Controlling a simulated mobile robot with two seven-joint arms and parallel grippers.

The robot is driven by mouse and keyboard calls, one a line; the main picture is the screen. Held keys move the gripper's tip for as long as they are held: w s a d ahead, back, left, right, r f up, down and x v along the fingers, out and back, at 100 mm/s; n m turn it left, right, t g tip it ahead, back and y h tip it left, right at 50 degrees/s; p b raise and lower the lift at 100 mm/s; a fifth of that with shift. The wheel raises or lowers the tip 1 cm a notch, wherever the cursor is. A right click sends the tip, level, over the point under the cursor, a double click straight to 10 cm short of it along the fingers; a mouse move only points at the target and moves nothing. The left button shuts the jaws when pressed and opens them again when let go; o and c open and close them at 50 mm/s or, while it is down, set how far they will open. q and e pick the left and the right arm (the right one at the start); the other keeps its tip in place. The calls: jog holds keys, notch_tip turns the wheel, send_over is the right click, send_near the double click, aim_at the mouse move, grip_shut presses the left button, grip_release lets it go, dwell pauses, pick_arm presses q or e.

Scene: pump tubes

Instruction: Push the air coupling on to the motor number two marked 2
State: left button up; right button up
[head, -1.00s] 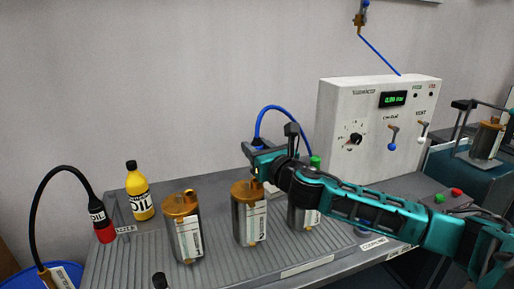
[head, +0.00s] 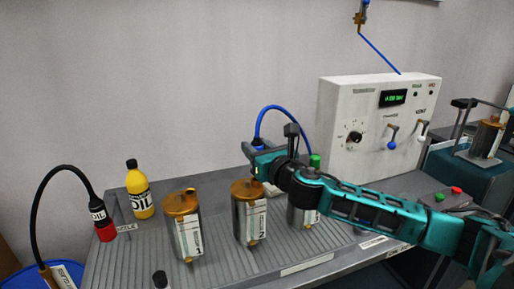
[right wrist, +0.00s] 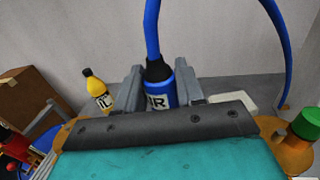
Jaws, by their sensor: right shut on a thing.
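The blue air coupling (right wrist: 160,87), with a black collar and white lettering, is between the fingers of my right gripper (right wrist: 158,92) in the right wrist view. In the head view my right gripper (head: 258,166) is shut on it, just above the top of the middle motor, marked 2 (head: 250,217). This motor is a grey cylinder with a copper-coloured top, standing upright. The coupling's lower end is hidden, so I cannot tell whether it touches the motor's port. My left gripper is not in view.
Another motor (head: 184,228) stands left of motor two; one with a green cap (head: 315,161) stands right, partly behind my arm. A yellow oil bottle (head: 138,190) and a black-and-red oil coupling (head: 101,218) are at the left. A white control box (head: 365,120) stands behind right.

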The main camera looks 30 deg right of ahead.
jog(key=shift+f+b, duration=0.8)
jog(key=shift+f, duration=0.5)
jog(key=shift+f, duration=0.35)
jog(key=o, duration=1.2)
jog(key=shift+s, duration=0.1)
jog(key=shift+s+a+b, duration=0.15)
jog(key=shift+s+a, duration=0.05)
jog(key=shift+s, duration=1.9)
jog(key=shift+s+a+b, duration=0.2)
jog(key=shift+s, duration=1.95)
jog(key=shift+s+a+b, duration=0.15)
jog(key=shift+s+a, duration=0.05)
jog(key=shift+s, duration=1.9)
